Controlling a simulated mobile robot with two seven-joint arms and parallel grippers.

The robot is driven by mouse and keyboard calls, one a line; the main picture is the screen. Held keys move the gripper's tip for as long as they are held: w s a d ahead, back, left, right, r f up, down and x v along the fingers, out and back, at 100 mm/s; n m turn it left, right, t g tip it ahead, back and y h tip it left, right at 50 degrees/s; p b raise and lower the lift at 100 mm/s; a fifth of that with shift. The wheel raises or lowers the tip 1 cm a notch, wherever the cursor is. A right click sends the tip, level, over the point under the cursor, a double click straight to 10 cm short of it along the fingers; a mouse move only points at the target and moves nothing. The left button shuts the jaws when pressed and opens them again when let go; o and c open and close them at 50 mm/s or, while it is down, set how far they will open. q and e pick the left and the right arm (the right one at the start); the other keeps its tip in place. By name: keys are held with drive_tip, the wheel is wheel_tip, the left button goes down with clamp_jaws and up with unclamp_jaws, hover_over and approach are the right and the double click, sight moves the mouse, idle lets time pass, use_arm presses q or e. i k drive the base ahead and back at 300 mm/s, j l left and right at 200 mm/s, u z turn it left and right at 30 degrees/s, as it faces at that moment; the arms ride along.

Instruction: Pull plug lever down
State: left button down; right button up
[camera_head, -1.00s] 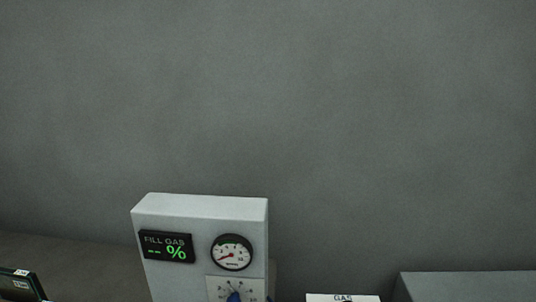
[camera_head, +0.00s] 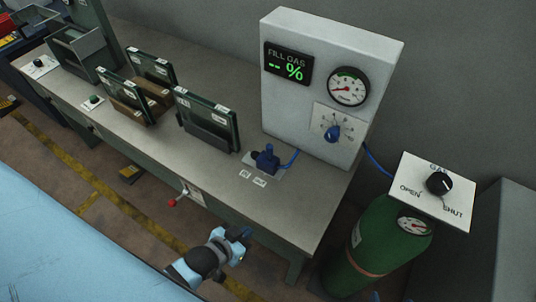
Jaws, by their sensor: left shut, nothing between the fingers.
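A small lever with a red knob (camera_head: 172,203) sticks out from the front edge of the workbench, beside a pale label plate (camera_head: 193,192). A blue plug fitting (camera_head: 266,159) stands on a plate on the bench top, with a blue hose running to the gas panel. My left gripper (camera_head: 246,234) is in front of the bench, to the right of the red knob and lower in the view. It is apart from the knob, shut and empty. My right gripper is not in view.
The fill gas panel (camera_head: 287,117) stands on the bench (camera_head: 300,212). Several dark upright frames, including one near the plug (camera_head: 206,119), stand further left. A green gas cylinder (camera_head: 376,248) with an open/shut valve plate (camera_head: 411,190) stands right of the bench. The front floor shows free room.

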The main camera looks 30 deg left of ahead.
sight(173, 203)
drive_tip(key=u, duration=1.65)
